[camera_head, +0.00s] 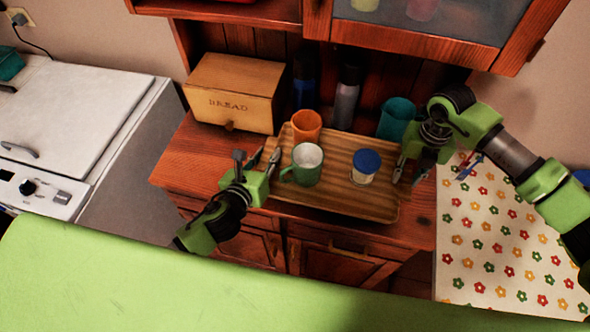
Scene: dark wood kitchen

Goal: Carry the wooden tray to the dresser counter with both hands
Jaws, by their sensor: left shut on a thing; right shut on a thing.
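The wooden tray (335,196) is over the dresser counter (195,160), its front edge close to the counter's front edge. I cannot tell whether it rests on the counter or hangs just above it. An orange cup (306,122), a green mug (307,165) and a jar with a blue lid (366,164) stand upright on it. My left gripper (266,166) is shut on the tray's left side. My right gripper (409,176) is shut on its right side. The fingertips are partly hidden at the rim.
A bread box (232,92) stands at the counter's back left. Dark bottles (346,98) and a teal container (396,119) stand behind the tray. A cabinet (420,40) overhangs the counter. A white appliance (80,110) is at left, a flowered cloth (505,240) at right.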

